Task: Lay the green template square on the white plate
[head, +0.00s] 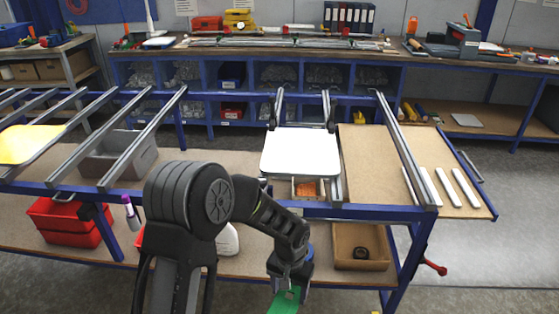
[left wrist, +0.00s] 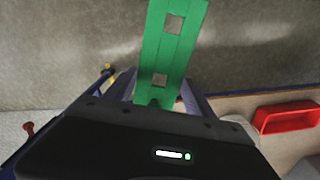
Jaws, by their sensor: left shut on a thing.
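The white plate (head: 300,152) lies flat on the metal rails of the blue-framed table, right of the middle in the head view. My left gripper (head: 287,288) points down in front of the table, nearer to me than the plate and below it in the picture. It is shut on the green template square (head: 285,303), which is cut off by the bottom edge. In the left wrist view the green template square (left wrist: 172,45), a flat bar with square holes, sticks out from between the fingers of my left gripper (left wrist: 158,98). My right gripper does not show.
An open wooden box (head: 309,187) sits just in front of the plate. A yellow plate (head: 30,145) lies on the rails at far left. Red bins (head: 70,222) and a cardboard box (head: 361,246) stand on the lower shelf. White strips (head: 446,187) lie at right.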

